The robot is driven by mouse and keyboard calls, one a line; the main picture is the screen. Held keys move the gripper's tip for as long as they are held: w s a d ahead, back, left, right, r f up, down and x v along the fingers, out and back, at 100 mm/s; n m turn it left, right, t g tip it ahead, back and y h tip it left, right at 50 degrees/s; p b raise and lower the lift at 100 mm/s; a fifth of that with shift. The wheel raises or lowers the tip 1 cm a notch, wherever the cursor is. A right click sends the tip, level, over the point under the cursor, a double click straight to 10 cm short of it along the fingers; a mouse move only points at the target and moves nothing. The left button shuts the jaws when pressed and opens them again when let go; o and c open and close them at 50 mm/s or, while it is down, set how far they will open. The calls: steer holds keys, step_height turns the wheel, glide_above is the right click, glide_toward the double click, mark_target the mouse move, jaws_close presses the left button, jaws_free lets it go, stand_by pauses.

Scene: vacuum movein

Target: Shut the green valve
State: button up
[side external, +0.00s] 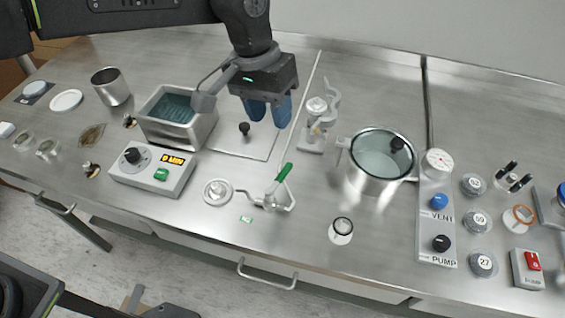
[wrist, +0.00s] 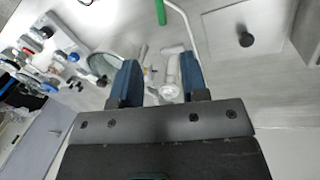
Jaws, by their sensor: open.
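The handle is tilted, pointing up and to the right. The wrist view shows a green bar (wrist: 160,12) at the top edge, likely the same handle. My gripper (side external: 269,112) has blue fingers that are apart with nothing held. It hangs above the bench, behind and a little left of the green handle, clear of it. In the wrist view my gripper (wrist: 160,82) has both fingers spread.
A glass-lidded metal pot (side external: 372,172) stands right of the handle. A water bath (side external: 178,115) and a control box (side external: 152,172) lie left. A vent and pump panel (side external: 438,205) is farther right.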

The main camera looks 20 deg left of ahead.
mark_target(284, 170)
steer(key=f, duration=0.4)
steer(key=d+f, duration=0.1)
steer(key=f, duration=0.3)
steer(key=d+f, duration=0.1)
steer(key=f, duration=0.4)
steer(key=shift+s+d, duration=0.2)
steer(key=shift+s, duration=0.15)
steer(key=shift+c, duration=0.2)
jaws_close()
